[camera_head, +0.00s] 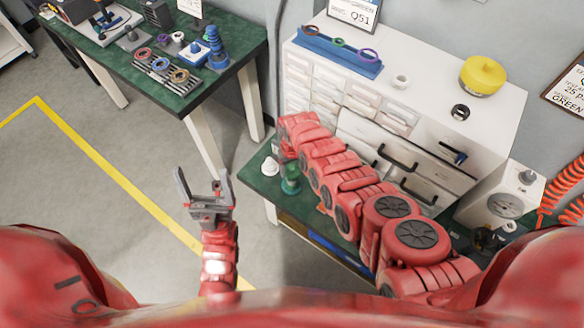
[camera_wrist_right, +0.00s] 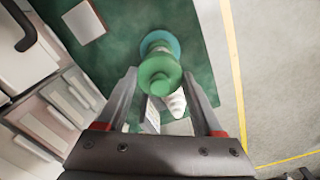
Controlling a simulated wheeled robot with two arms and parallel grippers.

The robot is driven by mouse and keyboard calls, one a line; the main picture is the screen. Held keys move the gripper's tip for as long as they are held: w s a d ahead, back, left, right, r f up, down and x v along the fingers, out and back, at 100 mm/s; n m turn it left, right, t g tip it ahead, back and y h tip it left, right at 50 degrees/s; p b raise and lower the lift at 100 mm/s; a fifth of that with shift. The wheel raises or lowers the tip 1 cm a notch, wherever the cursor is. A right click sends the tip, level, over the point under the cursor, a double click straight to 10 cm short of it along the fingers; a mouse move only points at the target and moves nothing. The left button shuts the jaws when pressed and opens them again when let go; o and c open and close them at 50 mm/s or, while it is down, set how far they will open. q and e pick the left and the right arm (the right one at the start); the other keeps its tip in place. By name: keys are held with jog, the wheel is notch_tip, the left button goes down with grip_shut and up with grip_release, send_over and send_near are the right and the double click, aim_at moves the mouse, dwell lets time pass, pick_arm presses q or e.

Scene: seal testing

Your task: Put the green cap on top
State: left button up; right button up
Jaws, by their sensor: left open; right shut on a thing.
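The green cap (camera_wrist_right: 160,75) is between the fingertips of my right gripper (camera_wrist_right: 160,79), which is shut on it. A teal round part (camera_wrist_right: 159,42) shows just beyond the cap in the right wrist view; I cannot tell whether they touch. In the head view the green piece (camera_head: 290,173) stands over the green work table (camera_head: 258,183), at the end of my right arm. My right fingers are mostly hidden there. My left gripper (camera_head: 203,184) is open and empty, held over the floor on the left.
A white cone-shaped piece (camera_head: 270,166) stands beside the green piece. A white drawer cabinet (camera_head: 440,130) carries a blue ring rack (camera_head: 338,53) and a yellow container (camera_head: 482,75). Another green table (camera_head: 190,85) with rings stands at the back left. The floor between is clear.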

jog(key=shift+f+b, duration=1.55)
jog(key=shift+f, duration=0.1)
jog(key=o, duration=1.3)
jog(key=shift+o, duration=0.2)
notch_tip(320, 180, up, 7)
jog(key=p, duration=0.7)
jog(key=shift+r, duration=0.1)
